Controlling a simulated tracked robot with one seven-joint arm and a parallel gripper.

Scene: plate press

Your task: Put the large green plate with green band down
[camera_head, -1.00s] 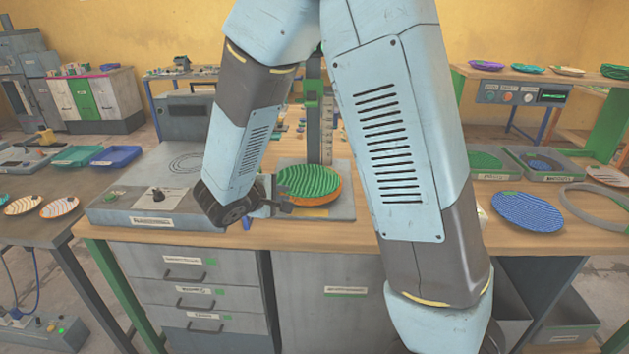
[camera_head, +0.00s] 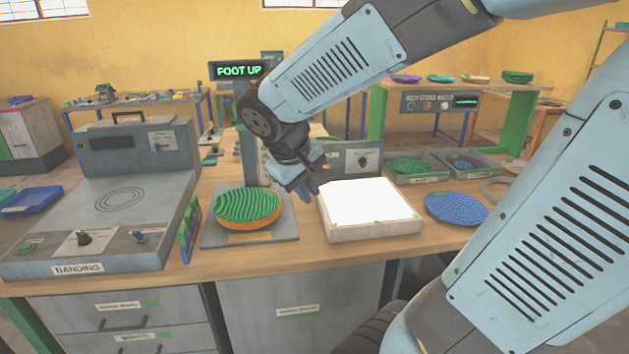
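A large green wavy-striped plate (camera_head: 248,204) lies flat on the grey press base (camera_head: 222,236), left of centre. An orange edge shows under its front; I cannot make out a green band on it. My gripper (camera_head: 308,190) hangs to the right of this plate, apart from it, close to the back left corner of a bright white lit panel (camera_head: 366,204). No plate shows in my gripper. Its fingers are small and dark here, so I cannot tell whether they are open or shut.
A grey banding machine (camera_head: 85,225) stands left. A blue plate (camera_head: 455,208) lies right of the lit panel. Behind it, grey trays hold a green plate (camera_head: 410,166) and a blue plate (camera_head: 464,165). A "FOOT UP" display (camera_head: 238,71) stands above the press.

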